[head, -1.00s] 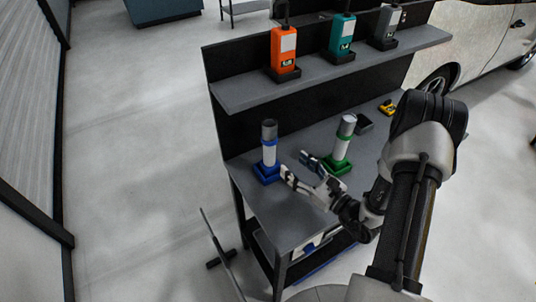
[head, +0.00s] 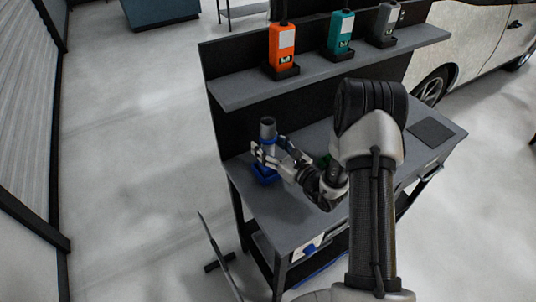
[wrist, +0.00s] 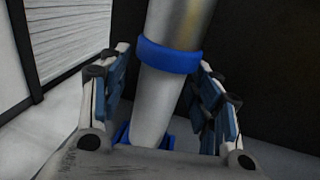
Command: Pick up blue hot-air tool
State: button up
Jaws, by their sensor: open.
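The blue hot-air tool (head: 267,130) stands upright in its blue base (head: 265,175) at the left end of the workbench. It has a grey-white barrel and a dark nozzle. My gripper (head: 268,150) is open around the tool, with one finger on either side of the barrel. In the wrist view the barrel (wrist: 158,100) with its blue ring (wrist: 168,57) rises between the two open fingers (wrist: 160,105). A gap shows on the left side; on the right, contact is hard to tell. The top of the tool is cut off in the wrist view.
The green tool's base (head: 323,160) is mostly hidden behind my arm. Above, a shelf (head: 235,90) holds an orange device (head: 282,46), a teal device (head: 341,33) and a grey device (head: 387,22). A dark mat (head: 431,131) lies at the bench's right.

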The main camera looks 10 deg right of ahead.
jog(key=shift+c, duration=0.3)
grip_shut()
dwell(0.5)
jog(key=shift+r, duration=0.1)
